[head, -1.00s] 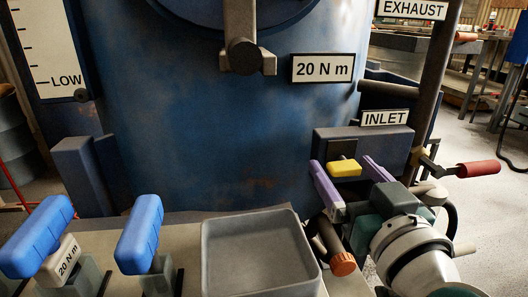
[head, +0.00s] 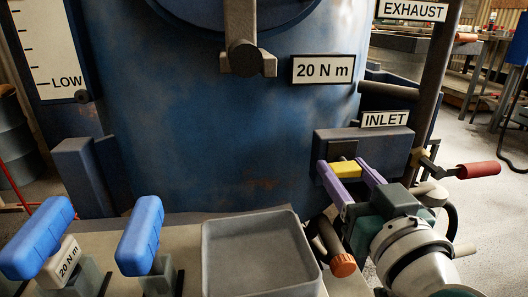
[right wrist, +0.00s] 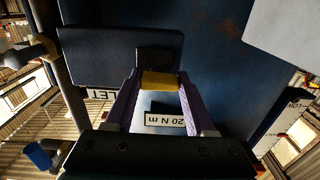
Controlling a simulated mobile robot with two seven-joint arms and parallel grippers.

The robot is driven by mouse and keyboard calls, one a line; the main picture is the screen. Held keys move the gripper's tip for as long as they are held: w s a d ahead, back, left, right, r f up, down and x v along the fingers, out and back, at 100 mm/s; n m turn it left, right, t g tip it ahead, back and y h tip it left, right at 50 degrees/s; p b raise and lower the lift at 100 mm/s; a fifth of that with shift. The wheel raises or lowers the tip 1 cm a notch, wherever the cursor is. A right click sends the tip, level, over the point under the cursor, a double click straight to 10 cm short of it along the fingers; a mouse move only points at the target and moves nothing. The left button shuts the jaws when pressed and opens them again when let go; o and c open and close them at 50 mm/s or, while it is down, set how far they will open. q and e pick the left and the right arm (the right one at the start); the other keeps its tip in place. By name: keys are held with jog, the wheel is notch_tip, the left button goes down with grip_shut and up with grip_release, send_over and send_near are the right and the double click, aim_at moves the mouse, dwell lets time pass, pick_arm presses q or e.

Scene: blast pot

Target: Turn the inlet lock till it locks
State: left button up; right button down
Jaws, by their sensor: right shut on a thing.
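The inlet lock is a small yellow block (head: 346,168) on a dark box under the INLET sign (head: 386,118). My right gripper (head: 350,174) has purple fingers, one on each side of the yellow block, and is shut on it. In the right wrist view the yellow block (right wrist: 159,81) sits between the tips of both fingers, in front of a dark mount. The block looks roughly level in the head view. No lock mark is visible. My left gripper is not in view.
A red-handled lever (head: 478,170) stands out to the right of the box, close to my right arm. A grey tray (head: 222,270) and two blue-handled tools (head: 140,235) are on the bench below. The blue pot (head: 210,120) fills the middle.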

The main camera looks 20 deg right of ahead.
jog(key=m, duration=0.1)
jog(key=m+p, duration=0.1)
jog(key=m, duration=0.1)
jog(key=shift+r+m+p, duration=0.25)
jog(key=shift+m+p, duration=0.15)
jog(key=m+p, duration=0.1)
jog(key=m, duration=0.3)
jog(key=shift+d+r+m, duration=0.1)
jog(key=shift+m, duration=0.2)
jog(key=m, duration=0.4)
jog(key=shift+d+m, duration=0.1)
jog(key=shift+m, duration=0.2)
jog(key=m, duration=0.4)
jog(key=shift+s+d+m, duration=0.1)
jog(key=shift+d+m, duration=0.05)
jog(key=shift+m, duration=0.15)
jog(key=shift+c, duration=1.2)
grip_release()
